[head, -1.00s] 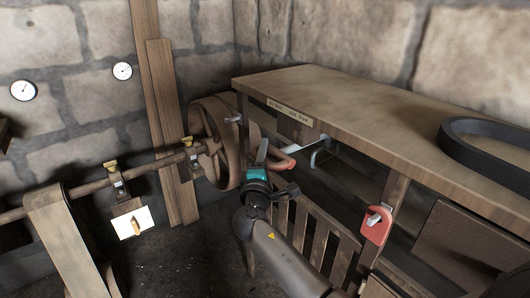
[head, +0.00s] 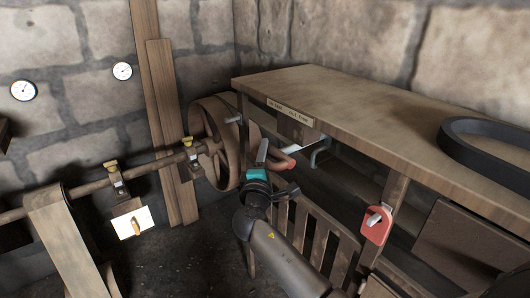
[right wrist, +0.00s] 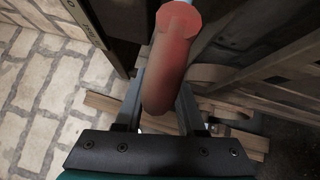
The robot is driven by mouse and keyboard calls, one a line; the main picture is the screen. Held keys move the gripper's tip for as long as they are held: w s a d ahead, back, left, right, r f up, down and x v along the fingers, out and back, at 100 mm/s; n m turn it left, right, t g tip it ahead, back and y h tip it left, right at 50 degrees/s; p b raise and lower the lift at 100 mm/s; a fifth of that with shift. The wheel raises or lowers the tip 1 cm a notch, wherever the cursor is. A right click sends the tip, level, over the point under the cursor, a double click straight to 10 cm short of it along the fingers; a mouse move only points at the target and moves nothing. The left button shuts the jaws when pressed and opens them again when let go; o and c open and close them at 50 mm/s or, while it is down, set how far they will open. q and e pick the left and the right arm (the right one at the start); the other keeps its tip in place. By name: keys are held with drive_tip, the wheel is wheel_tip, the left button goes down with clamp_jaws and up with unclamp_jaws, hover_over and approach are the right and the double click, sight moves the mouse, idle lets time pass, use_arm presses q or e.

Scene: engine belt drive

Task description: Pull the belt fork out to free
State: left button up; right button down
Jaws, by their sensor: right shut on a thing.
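The belt fork shows as a red handle (head: 284,165) on a metal rod, under the near left corner of the workbench. My right gripper (head: 263,150) is at this handle, beside the belt wheel. In the right wrist view the red handle (right wrist: 172,62) lies between the two fingers of my right gripper (right wrist: 158,108), which is shut on it. A bent grey rod (head: 319,150) shows under the bench edge. The rest of the fork is hidden behind the bench and my gripper. My left gripper is not in view.
A wooden workbench (head: 330,95) with a label strip stands close above the gripper. A large belt wheel (head: 213,150) on a shaft is to the left. A black belt (head: 490,140) lies on the bench. A red lock-like piece (head: 377,226) hangs on the bench leg.

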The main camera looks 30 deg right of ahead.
drive_tip(key=shift+w+a+r, duration=0.1)
drive_tip(key=shift+r, duration=0.45)
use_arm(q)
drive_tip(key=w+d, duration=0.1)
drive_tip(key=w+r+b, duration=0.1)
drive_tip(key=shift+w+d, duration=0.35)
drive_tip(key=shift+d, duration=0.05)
use_arm(e)
drive_tip(key=a, duration=1)
drive_tip(key=shift+s+t, duration=0.3)
drive_tip(key=shift+s, duration=0.1)
drive_tip(key=c, duration=0.7)
unclamp_jaws()
drive_tip(key=shift+a, duration=0.1)
drive_tip(key=shift+f, duration=0.15)
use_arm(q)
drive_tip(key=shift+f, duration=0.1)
use_arm(e)
drive_tip(key=shift+s+f, duration=0.1)
